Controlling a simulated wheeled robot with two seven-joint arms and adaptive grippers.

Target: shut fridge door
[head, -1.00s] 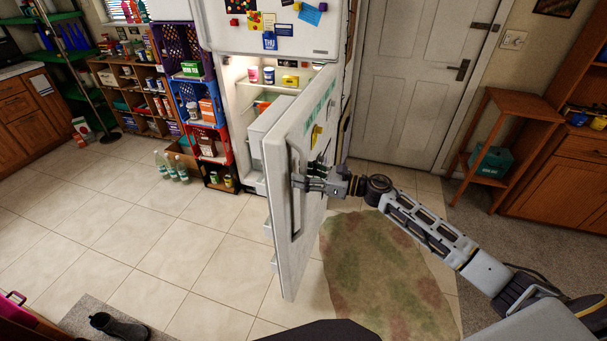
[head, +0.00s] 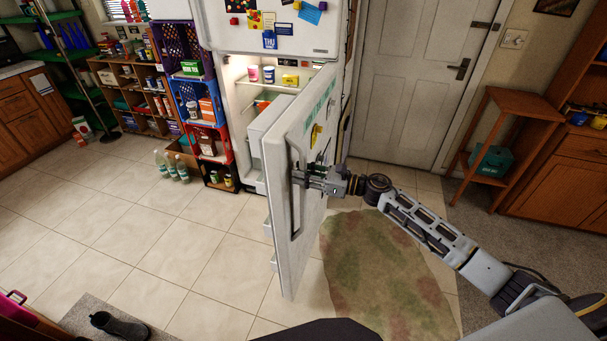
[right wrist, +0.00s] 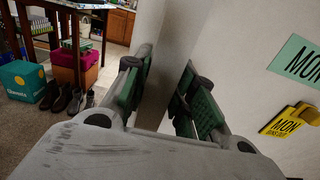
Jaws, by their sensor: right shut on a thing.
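The white fridge door (head: 307,225) stands wide open and swung out toward me, with notes and magnets on its outer face. Its long vertical handle (head: 295,215) runs along the free edge. My right gripper (head: 303,178) is shut on the handle at its upper part. In the right wrist view, the green-padded fingers of the gripper (right wrist: 165,98) sit on either side of the pale handle (right wrist: 168,55). The lit fridge interior (head: 245,95) shows cups on a shelf; the door hides part of it. My left gripper is not in view.
Stacked crates (head: 202,105) stand left of the fridge, with bottles (head: 172,166) on the floor in front. A patterned rug (head: 375,275) lies right of the door. A wooden stand (head: 505,135) is at the right. The tiled floor left of the door is clear.

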